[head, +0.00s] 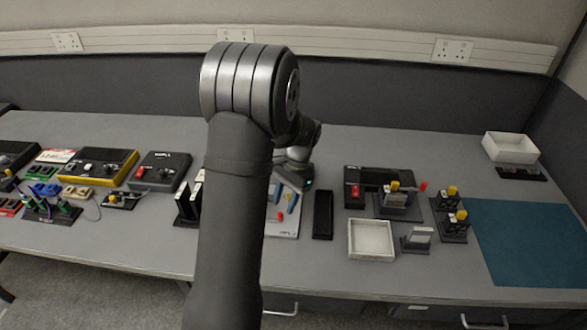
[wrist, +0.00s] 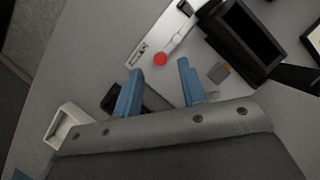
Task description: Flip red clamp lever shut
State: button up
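The clamp is a pale plate (head: 287,232) mostly hidden behind my arm in the head view. Its lever has a round red tip (head: 280,216). In the wrist view the red tip (wrist: 160,59) is at the end of a light lever arm (wrist: 179,37) over the pale plate (wrist: 146,52). Whether the lever is raised or flat is hard to tell. My gripper (wrist: 159,68) is open, its two blue fingers apart and empty. The red tip appears between and just beyond the fingertips. In the head view my gripper (head: 285,200) hangs over the plate.
A black block (head: 322,214) lies right of the plate, with a white tray (head: 370,253) farther right. A black holder (head: 188,206) stands at left; the wrist view shows a black open box (wrist: 243,35) beside the clamp. A teal mat (head: 530,245) lies clear at far right.

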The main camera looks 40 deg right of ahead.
aim_at(281, 214)
jog(key=s+v, duration=0.1)
jog(key=v, duration=1.2)
jog(key=shift+w+r, duration=0.35)
jog(key=shift+w, duration=0.1)
jog(key=x, duration=1.7)
jog(key=shift+f, duration=0.3)
jog(key=shift+w+d, duration=0.1)
